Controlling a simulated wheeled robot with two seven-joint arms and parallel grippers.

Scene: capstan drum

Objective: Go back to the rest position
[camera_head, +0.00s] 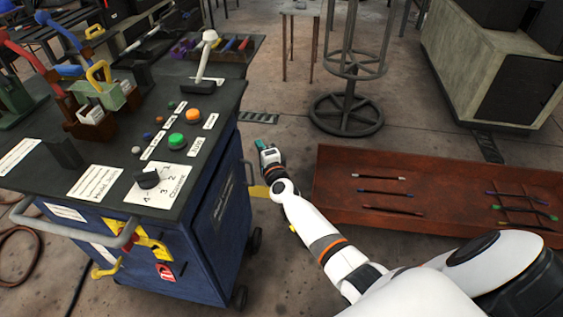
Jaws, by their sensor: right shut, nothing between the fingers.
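My right gripper (262,146) is at the far end of my white right arm, which comes in from the lower right. The gripper is small in the view and looks closed, with nothing held. It is in the air just right of the blue cart (215,200), apart from the green and orange buttons on the cart's dark top. My left gripper is not in view.
The cart top carries a rotary knob (148,179), a green button (177,141), an orange button (193,116) and a white-handled lever (205,60). A rust-red tray (440,175) with short coloured rods lies at right. A round-based metal stand (346,115) is behind.

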